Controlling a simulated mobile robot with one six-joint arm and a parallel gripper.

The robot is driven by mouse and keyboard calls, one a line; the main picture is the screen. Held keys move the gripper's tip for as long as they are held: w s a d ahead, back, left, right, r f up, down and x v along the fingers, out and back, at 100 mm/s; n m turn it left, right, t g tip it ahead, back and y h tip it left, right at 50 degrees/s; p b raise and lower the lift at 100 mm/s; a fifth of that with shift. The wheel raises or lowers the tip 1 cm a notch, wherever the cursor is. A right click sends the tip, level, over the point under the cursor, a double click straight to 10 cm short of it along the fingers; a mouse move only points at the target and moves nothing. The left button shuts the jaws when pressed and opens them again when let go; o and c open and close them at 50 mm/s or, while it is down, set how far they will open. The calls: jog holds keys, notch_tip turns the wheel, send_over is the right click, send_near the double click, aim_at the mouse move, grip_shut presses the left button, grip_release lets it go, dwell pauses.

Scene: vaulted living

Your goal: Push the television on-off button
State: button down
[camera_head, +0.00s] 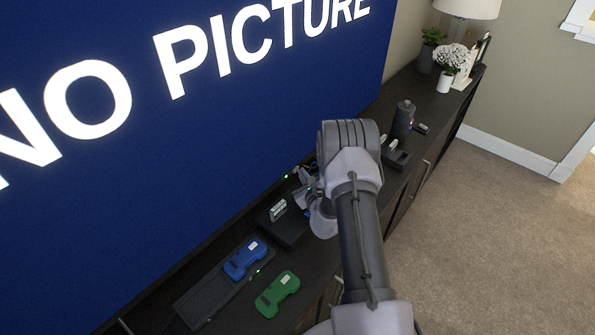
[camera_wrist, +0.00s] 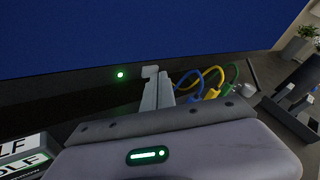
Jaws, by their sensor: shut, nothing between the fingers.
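The television (camera_head: 200,130) fills the left of the head view, its blue screen lit with the words "NO PICTURE". In the wrist view its screen (camera_wrist: 130,30) is above a dark lower bezel (camera_wrist: 60,92). A small green light (camera_wrist: 120,75) glows on that bezel, just left of my fingertips. No separate button shape can be made out beside it. My gripper (camera_wrist: 152,75) is shut and empty, its tips at the bezel. I cannot tell whether they touch it. In the head view my arm mostly hides the gripper.
The dark cabinet (camera_head: 405,200) holds a blue device (camera_head: 245,260), a green device (camera_head: 277,295) and a black box (camera_head: 283,228). Coloured cables (camera_wrist: 205,82) lie right of my fingers. A dark bottle (camera_head: 403,118), flowers (camera_head: 449,58) and a lamp stand farther along. Carpet on the right is clear.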

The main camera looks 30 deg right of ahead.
dwell(0.3)
jog(key=shift+s+d, duration=0.25)
jog(key=shift+s, duration=0.55)
jog(key=s, duration=0.2)
jog(key=s+d, duration=0.2)
jog(key=s, duration=0.1)
jog(key=shift+s, duration=0.35)
